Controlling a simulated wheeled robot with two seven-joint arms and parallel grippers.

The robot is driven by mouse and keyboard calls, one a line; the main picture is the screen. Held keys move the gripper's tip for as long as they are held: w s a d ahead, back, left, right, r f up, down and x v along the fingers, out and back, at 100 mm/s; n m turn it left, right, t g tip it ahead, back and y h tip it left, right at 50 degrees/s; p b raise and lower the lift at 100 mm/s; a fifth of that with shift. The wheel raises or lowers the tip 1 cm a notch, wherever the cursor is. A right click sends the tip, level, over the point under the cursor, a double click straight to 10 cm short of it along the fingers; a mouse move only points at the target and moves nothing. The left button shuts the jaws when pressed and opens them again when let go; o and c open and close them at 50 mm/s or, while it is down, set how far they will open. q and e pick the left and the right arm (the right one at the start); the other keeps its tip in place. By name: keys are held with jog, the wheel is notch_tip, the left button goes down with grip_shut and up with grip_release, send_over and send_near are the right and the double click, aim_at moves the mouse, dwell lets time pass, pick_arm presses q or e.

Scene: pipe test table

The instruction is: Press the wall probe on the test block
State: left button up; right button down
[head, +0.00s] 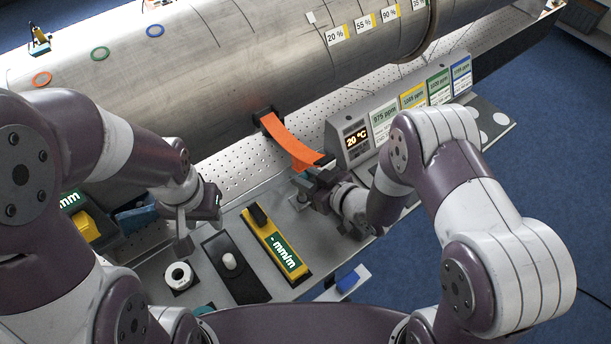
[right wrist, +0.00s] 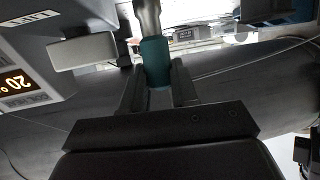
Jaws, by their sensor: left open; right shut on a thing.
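My right gripper (head: 310,186) is over the middle of the table, in front of the grey temperature display. In the right wrist view its fingers (right wrist: 158,88) are shut on a cylindrical tool with a teal sleeve (right wrist: 154,62) and a metal upper part (right wrist: 147,18); I take it to be the wall probe. The tool is largely hidden in the head view. My left gripper (head: 184,240) is open, low over the left of the table. A yellow gauge with an mm display (head: 84,226) stands at the far left. I cannot tell which piece is the test block.
A large metal pipe (head: 200,75) lies across the back. An orange strap (head: 290,142) hangs from it close to my right gripper. A yellow mm/m gauge (head: 275,245), a black plate with a white knob (head: 234,270) and a white ring (head: 179,276) occupy the front.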

jog(key=shift+f+b, duration=0.9)
jog(key=shift+f, duration=0.15)
jog(key=shift+s+f, duration=0.1)
jog(key=shift+f, duration=0.05)
dwell(0.5)
jog(key=shift+r+p, duration=0.7)
jog(key=shift+r, duration=0.1)
notch_tip(320, 180, up, 5)
jog(key=p, duration=0.3)
jog(key=shift+f+p, duration=0.2)
jog(key=shift+p, duration=0.15)
